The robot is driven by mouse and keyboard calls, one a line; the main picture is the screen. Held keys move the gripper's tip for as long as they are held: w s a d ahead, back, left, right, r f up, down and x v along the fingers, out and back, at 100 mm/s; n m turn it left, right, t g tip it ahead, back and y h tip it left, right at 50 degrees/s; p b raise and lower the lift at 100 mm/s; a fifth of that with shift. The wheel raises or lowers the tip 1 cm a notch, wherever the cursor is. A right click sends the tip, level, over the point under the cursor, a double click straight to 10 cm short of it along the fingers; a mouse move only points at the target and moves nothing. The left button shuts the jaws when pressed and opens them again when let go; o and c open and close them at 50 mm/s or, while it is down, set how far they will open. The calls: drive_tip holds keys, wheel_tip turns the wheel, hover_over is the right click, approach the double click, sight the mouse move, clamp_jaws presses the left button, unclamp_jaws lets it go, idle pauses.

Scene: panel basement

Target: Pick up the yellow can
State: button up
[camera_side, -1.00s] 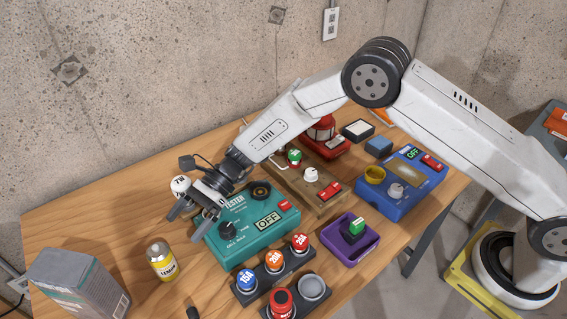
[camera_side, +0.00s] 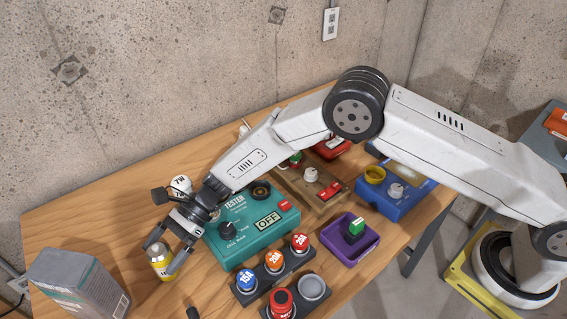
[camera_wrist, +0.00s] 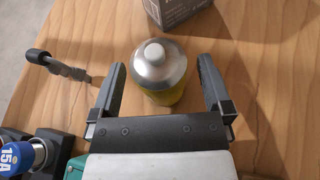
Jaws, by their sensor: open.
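The yellow can (camera_side: 159,262) stands upright on the wooden table, left of the teal tester box. In the wrist view its silver domed top and white cap show, with the yellow body (camera_wrist: 167,96) below. My gripper (camera_side: 163,255) is open, and its two fingers are on either side of the can. In the wrist view the can is between the fingertips (camera_wrist: 163,72), with a gap visible on each side. In the side view the fingers partly hide the can.
A grey box (camera_side: 78,283) stands left of the can, close beyond it in the wrist view. The teal tester box (camera_side: 246,228) is to the right. Bare table lies behind the can.

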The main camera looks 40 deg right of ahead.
drive_tip(key=shift+s+a+f, duration=0.1)
drive_tip(key=shift+a+f, duration=0.15)
drive_tip(key=shift+a, duration=0.3)
drive_tip(key=c, duration=1.3)
drive_tip(key=shift+r, duration=0.15)
drive_tip(key=shift+r, duration=0.75)
drive_tip(key=s+d+r, duration=0.8)
drive_tip(key=s+r, duration=0.3)
drive_tip(key=shift+d+r, duration=0.15)
drive_tip(key=shift+d, duration=0.2)
